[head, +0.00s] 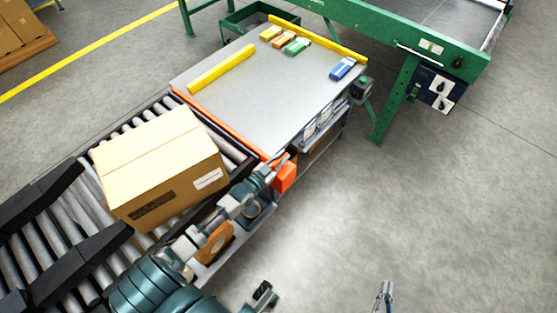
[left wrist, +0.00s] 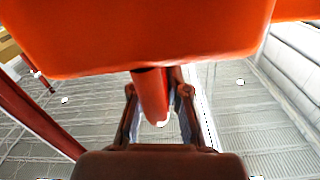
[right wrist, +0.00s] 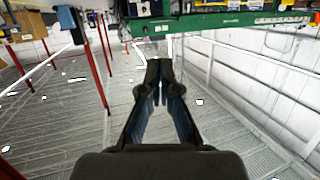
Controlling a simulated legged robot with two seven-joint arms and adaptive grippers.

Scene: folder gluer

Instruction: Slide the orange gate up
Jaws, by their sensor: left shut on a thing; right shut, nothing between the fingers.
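The orange gate (head: 218,122) is a long, low strip along the edge between the roller conveyor and the grey table. An orange block (head: 284,176) sits at its near right end. My left gripper (head: 277,163) is at this block. In the left wrist view the orange block (left wrist: 140,35) fills the top, and a red-orange round handle (left wrist: 151,97) runs down from it. My left gripper (left wrist: 160,100) is shut on this handle, one finger on each side. My right gripper (head: 386,289) is low in the head view over bare floor; its fingers (right wrist: 160,75) are shut and empty.
A cardboard box (head: 160,150) rests on the roller conveyor (head: 60,230), left of the gate. The grey table (head: 270,95) holds yellow bars (head: 222,69) and several small coloured packs (head: 342,68). A green machine frame (head: 400,35) stands behind. Floor at right is clear.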

